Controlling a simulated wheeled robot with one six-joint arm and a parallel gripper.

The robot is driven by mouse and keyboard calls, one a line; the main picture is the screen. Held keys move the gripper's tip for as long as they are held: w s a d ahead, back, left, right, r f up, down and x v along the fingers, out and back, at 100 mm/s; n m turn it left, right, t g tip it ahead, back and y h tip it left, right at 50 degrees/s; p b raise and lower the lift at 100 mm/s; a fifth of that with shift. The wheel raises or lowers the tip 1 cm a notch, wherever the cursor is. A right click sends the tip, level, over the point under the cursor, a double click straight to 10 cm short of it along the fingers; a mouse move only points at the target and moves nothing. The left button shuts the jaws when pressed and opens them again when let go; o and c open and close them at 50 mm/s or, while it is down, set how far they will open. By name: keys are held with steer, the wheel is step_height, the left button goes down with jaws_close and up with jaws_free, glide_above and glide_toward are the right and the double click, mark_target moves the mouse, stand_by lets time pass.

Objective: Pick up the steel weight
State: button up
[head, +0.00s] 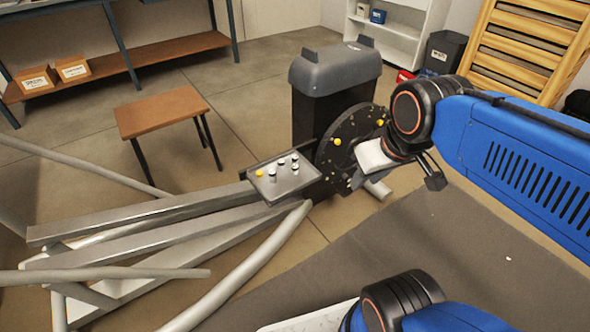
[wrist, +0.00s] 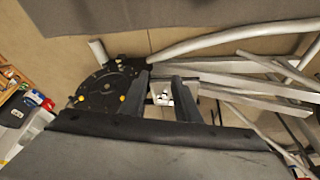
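A small metal tray (head: 284,184) sits by the flywheel disc of the elliptical machine. On it stand several small silver and dark pieces (head: 282,167) and a yellow knob (head: 259,173). They are too small to tell which is the steel weight. My gripper (head: 395,180) is to the right of the tray in the head view, in front of the disc and apart from the tray. Its two fingers are spread with nothing seen between them. In the wrist view, the tray and small pieces (wrist: 164,98) show in the gap between my fingers (wrist: 163,80), farther off.
A brown stool (head: 162,110) stands behind. A dark mat (head: 450,250) covers the right floor.

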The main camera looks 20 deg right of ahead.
steer(key=w+a+r+n+g, duration=0.15)
steer(key=w+n, duration=0.25)
steer(key=w, duration=0.4)
steer(key=n+g, duration=0.3)
steer(key=n, duration=1.1)
glide_above(296, 166)
step_height(296, 166, down, 18)
steer(key=shift+s+a+f, duration=0.1)
steer(key=shift+a+f, duration=0.05)
steer(key=shift+f, duration=0.05)
steer(key=shift+w+f, duration=0.2)
steer(key=shift+f, duration=2.6)
jaws_close()
